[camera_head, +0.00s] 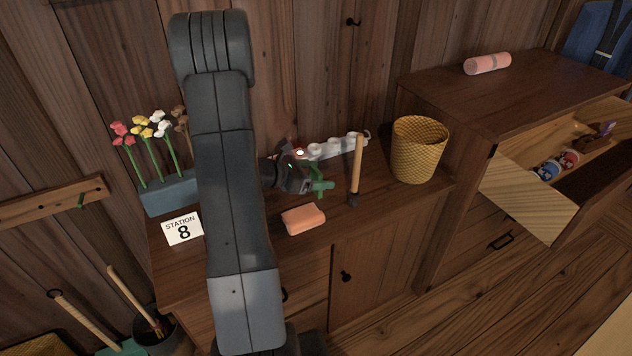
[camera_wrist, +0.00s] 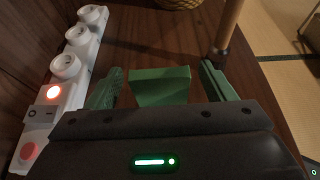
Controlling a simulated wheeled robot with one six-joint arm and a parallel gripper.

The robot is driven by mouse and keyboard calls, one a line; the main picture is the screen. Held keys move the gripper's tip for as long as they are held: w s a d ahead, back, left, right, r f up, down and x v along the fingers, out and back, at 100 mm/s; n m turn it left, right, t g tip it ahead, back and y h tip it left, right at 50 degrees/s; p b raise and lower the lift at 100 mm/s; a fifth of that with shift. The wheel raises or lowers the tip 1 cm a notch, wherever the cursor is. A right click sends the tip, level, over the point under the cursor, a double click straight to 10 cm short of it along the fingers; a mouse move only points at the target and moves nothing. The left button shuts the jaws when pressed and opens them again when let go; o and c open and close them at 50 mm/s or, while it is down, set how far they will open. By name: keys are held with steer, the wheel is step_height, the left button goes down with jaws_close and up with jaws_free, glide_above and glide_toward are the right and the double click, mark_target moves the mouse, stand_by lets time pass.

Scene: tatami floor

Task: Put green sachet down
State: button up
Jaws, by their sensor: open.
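The green sachet (camera_wrist: 160,86) shows in the wrist view as a flat-faced green block on the brown cabinet top (camera_head: 386,196). It is between the two green fingers of my gripper (camera_wrist: 163,78), with a gap on each side. My gripper (camera_head: 319,180) is open, low over the cabinet top in the head view. There, its green fingers and the sachet cannot be told apart with certainty.
A white power strip (camera_head: 338,148) lies behind my gripper. An orange block (camera_head: 303,219) lies in front, and a wooden-handled tool (camera_head: 357,165) stands to its right. A woven basket (camera_head: 418,150) is at the right end. A flower box (camera_head: 168,195) stands left.

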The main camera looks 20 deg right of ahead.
steer(key=c, duration=1.1)
step_height(320, 180, up, 10)
steer(key=shift+r+p, duration=0.1)
steer(key=shift+p, duration=0.65)
